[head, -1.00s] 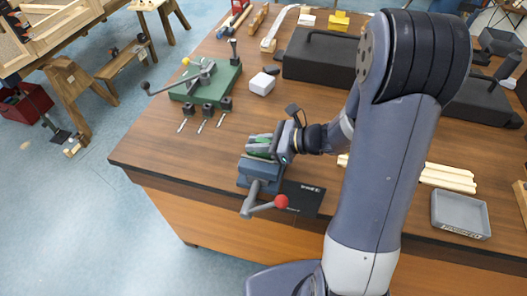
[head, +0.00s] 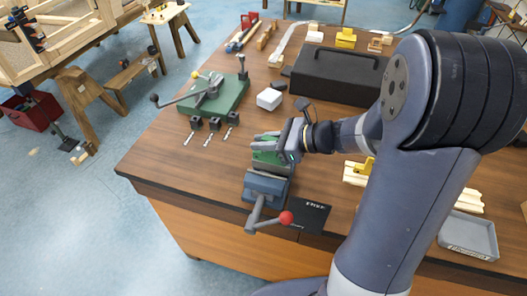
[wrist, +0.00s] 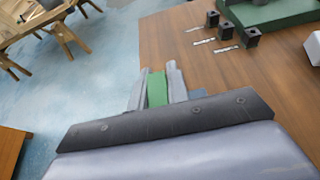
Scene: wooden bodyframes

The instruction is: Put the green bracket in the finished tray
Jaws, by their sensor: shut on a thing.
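My gripper (head: 268,144) is shut on the green bracket (head: 268,158), just above the blue-grey vise (head: 264,188) near the table's front left edge. In the wrist view, the green bracket (wrist: 157,89) shows between the two grey fingers of my gripper (wrist: 156,80). The fingers hide part of it, and I cannot tell whether its lower edge is clear of the vise. A shallow grey tray (head: 468,236) with a label on its front, which looks like the finished tray, lies at the front right, partly behind my arm.
The vise has a handle with a red knob (head: 286,217), beside a black card (head: 310,214). A green lever fixture (head: 215,98), small black blocks (head: 214,123) and a white box (head: 269,98) stand behind. A black case (head: 338,75) and pale wooden strips (head: 356,173) are farther right.

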